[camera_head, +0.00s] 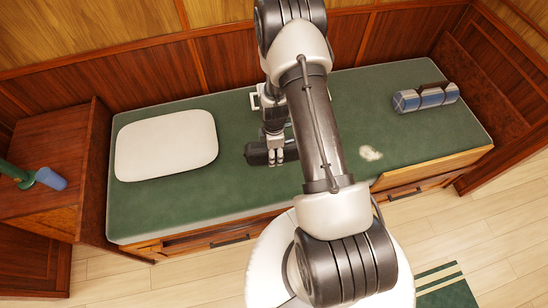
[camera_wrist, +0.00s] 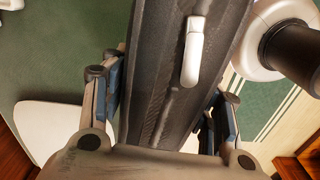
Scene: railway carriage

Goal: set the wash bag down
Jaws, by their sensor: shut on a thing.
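The wash bag (camera_head: 257,156) is dark and lies between the fingers of my gripper (camera_head: 275,158), over the middle of the green bunk (camera_head: 220,215). In the wrist view the dark bag (camera_wrist: 150,75) fills the middle, with a pale zip pull on top. The blue-padded fingers of my gripper (camera_wrist: 172,105) are on either side of it, shut on it. My arm hides part of the bag in the head view. I cannot tell whether the bag touches the bunk.
A white pillow (camera_head: 166,145) lies left on the bunk. A strapped blue roll (camera_head: 425,97) and a small pale patch (camera_head: 370,153) are to the right. A wooden cabinet (camera_head: 60,150) with a blue cup (camera_head: 50,179) stands far left. Bare green bunk surrounds the bag.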

